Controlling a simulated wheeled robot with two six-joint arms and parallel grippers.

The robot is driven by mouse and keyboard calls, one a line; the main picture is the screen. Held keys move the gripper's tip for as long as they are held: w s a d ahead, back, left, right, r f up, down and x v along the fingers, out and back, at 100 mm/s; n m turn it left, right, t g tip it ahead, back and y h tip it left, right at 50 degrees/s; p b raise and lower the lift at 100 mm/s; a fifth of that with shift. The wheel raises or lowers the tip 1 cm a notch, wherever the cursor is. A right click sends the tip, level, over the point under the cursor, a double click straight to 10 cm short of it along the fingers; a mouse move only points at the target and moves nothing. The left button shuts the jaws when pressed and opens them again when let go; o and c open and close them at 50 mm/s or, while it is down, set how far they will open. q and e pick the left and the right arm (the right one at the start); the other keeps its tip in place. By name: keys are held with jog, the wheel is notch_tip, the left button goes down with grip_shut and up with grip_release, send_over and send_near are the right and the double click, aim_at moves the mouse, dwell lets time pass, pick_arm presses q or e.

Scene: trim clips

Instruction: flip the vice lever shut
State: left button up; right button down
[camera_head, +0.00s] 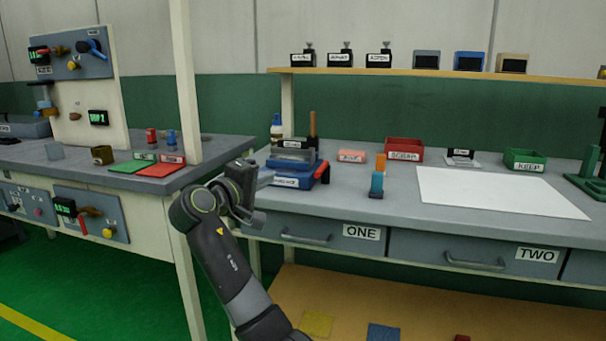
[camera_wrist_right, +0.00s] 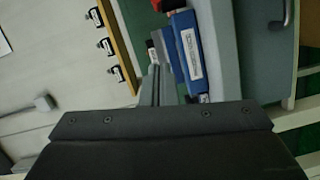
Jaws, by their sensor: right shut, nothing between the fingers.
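The blue vice (camera_head: 292,182) stands on the left end of the workbench, with a grey upper part and a white label on its front. Its red lever (camera_head: 321,171) is at the vice's right end, slanting. In the right wrist view the vice (camera_wrist_right: 187,45) lies beyond the fingertips, and the red lever (camera_wrist_right: 172,4) is cut by the top edge. My right gripper (camera_head: 266,177) is shut and empty, just left of the vice and apart from the lever. The right wrist view shows its fingers (camera_wrist_right: 160,86) together. My left gripper is not in view.
A pink block (camera_head: 352,156), red bin (camera_head: 404,150) and green bin (camera_head: 525,160) are behind. A white sheet (camera_head: 500,192) lies at right.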

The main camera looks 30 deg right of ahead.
jog(key=b+x, duration=0.1)
jog(key=x, duration=0.9)
jog(key=shift+s, duration=0.1)
jog(key=shift+s+d+f+b, duration=0.3)
jog(key=shift+s+d, duration=0.65)
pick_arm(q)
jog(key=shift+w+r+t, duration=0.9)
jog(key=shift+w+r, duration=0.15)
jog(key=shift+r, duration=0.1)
pick_arm(e)
jog(key=shift+s+d+f, duration=0.1)
jog(key=shift+s+d, duration=0.25)
jog(key=shift+s, duration=0.15)
jog(key=shift+d, duration=0.1)
jog(key=shift+s+t+p, duration=0.25)
jog(key=shift+t+p, duration=0.05)
jog(key=shift+p, duration=0.1)
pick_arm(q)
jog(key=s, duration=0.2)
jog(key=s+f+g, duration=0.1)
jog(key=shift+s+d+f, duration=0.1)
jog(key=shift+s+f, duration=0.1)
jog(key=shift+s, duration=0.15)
pick_arm(e)
jog(key=shift+n+y, duration=0.3)
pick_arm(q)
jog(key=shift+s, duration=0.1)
